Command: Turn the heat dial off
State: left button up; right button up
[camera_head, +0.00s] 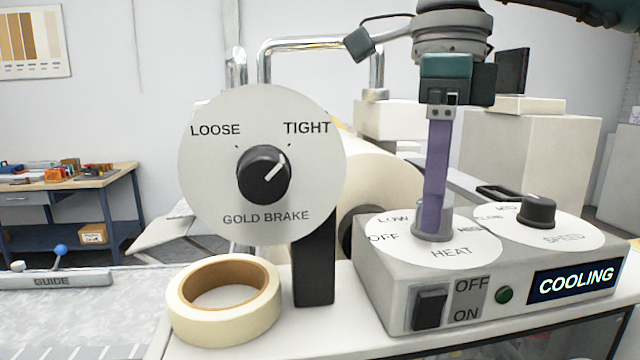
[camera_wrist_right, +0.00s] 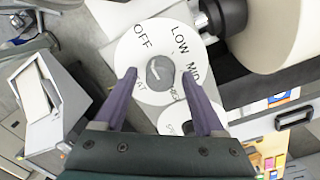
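The heat dial (camera_head: 480,248) is a white disc with a grey knob on top of the grey control box (camera_head: 375,290). In the right wrist view the dial (camera_wrist_right: 124,55) reads OFF, LOW and MID, and its knob (camera_wrist_right: 160,72) shows; I cannot tell where its pointer points. My right gripper (camera_head: 433,228) points straight down over the knob and partly hides it in the head view. In the wrist view its purple fingers (camera_wrist_right: 160,76) stand apart on either side of the knob, with gaps visible. My left gripper is not in view.
A speed dial (camera_head: 575,236) with a black knob sits close on the right. The box front has a rocker switch (camera_head: 430,306), a green lamp (camera_head: 505,295) and a display (camera_head: 575,283) reading COOLING. The gold brake dial (camera_head: 225,200) and a tape roll (camera_head: 180,312) stand left.

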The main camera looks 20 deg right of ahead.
notch_tip(320, 180, up, 10)
jog(key=p, duration=0.8)
jog(key=shift+w+d, duration=0.15)
